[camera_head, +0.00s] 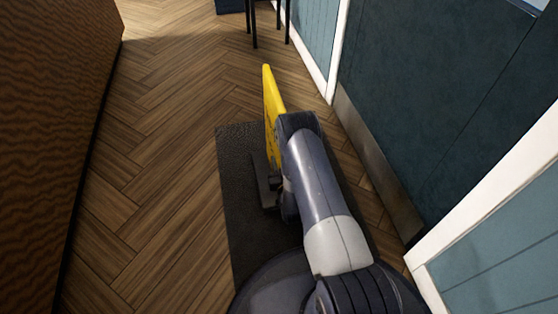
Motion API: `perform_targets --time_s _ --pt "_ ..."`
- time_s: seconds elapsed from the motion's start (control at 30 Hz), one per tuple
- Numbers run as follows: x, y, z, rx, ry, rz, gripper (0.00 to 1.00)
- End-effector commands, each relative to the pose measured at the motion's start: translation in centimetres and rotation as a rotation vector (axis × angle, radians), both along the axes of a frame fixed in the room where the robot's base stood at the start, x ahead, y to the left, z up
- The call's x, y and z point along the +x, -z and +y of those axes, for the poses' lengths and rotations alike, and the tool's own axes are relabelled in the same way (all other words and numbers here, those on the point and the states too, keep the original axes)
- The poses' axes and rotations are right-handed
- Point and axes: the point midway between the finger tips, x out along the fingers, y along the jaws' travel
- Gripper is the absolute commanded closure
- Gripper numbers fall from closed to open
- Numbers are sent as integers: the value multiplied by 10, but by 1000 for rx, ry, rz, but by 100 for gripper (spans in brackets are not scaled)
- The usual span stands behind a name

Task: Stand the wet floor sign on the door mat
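The yellow wet floor sign (272,112) shows as a narrow upright panel, seen nearly edge-on and leaning slightly. It appears over the far end of the dark grey door mat (240,220). My arm hides its right and lower parts, so I cannot tell whether its feet touch the mat. My gripper (266,184) is at the sign's near lower side, above the mat. Only a dark part of it shows past my arm. I cannot see whether its fingers are closed on the sign.
A brown wood-grained counter (50,130) runs along the left. A dark teal door (440,100) with a metal kick plate (375,160) stands on the right, between white frames. Thin black legs (254,25) stand at the back. The herringbone floor (165,190) left of the mat is clear.

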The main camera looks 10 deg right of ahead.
Motion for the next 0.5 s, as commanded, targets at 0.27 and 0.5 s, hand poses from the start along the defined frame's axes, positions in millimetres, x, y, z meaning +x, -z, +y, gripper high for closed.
perform_targets --time_s 0.27,0.5 --pt "2 29 0 0 0 -11 100" --pt "2 27 0 0 0 -11 100"
